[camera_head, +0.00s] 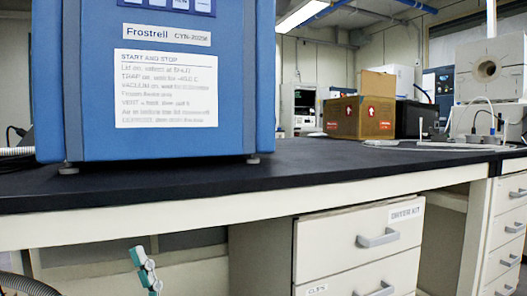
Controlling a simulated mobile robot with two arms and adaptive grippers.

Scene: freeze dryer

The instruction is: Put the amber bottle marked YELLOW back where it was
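No amber bottle shows in the head view, marked YELLOW or otherwise. The blue freeze dryer (96,115) stands on the dark bench top at the left, its upper part cut off by the picture's top edge. Its front has a "Frostrell" plate (167,35) and a white "START AND STOP" sheet (166,90). I cannot make out either of my grippers. A small teal and white jointed part (146,270) stands up below the bench edge at the bottom left; I cannot tell what it belongs to.
The dark bench top (330,160) is clear right of the dryer. Below it is a closed drawer labelled "DRYER KIT" (335,240). Brown cartons (360,117) and a grey device (487,75) are farther back. A corrugated hose (22,284) is at the lower left.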

